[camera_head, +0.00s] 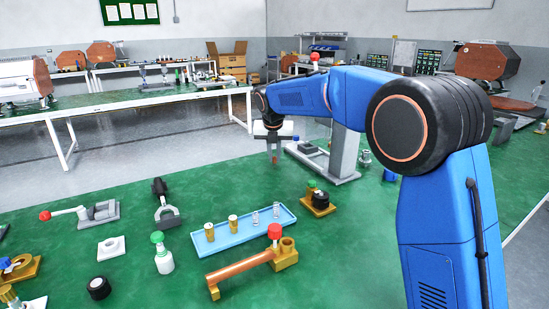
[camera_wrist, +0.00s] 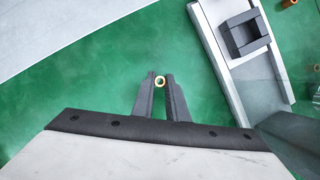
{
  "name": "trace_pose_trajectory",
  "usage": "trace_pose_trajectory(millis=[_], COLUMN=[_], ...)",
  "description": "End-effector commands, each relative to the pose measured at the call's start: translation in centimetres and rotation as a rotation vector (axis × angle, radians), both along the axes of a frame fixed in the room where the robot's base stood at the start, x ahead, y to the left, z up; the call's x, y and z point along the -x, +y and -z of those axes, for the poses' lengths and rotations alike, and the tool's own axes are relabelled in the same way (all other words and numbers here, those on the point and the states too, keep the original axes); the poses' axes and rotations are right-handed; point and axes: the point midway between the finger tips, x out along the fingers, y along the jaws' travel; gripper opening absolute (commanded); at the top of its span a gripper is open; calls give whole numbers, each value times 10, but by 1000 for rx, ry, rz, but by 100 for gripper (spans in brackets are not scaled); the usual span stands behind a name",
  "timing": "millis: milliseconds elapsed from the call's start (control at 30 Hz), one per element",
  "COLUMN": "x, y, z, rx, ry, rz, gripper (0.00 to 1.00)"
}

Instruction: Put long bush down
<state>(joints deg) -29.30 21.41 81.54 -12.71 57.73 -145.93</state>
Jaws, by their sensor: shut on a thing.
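My gripper (camera_head: 273,148) hangs pointing down above the green table, behind the light blue tray and left of the grey stand. In the wrist view my gripper (camera_wrist: 160,84) has its dark fingers closed around the long bush (camera_wrist: 160,81), which shows end-on as a small brass ring with a dark hole. The gap between the bush and the table cannot be told exactly.
The light blue tray (camera_head: 209,248) holds several small cylinders, brass and clear. A grey stand (camera_head: 343,158) rises close to the right of my gripper. A red-knobbed brass fixture (camera_head: 240,270), a green-topped bottle (camera_head: 163,256) and a black-handled tool (camera_head: 164,205) stand nearer. Table left of my gripper is clear.

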Motion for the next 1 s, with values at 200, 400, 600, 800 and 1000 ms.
trace_pose_trajectory(millis=[200,400,600,800,1000], x=[0,0,0,0,3], y=[0,0,0,0,0], z=[9,10,11,11,0], rx=[-1,0,-1,-1,-2], ry=[-1,0,-1,-1,-3], rz=[1,0,0,0,-1], gripper=[0,0,32,32,32])
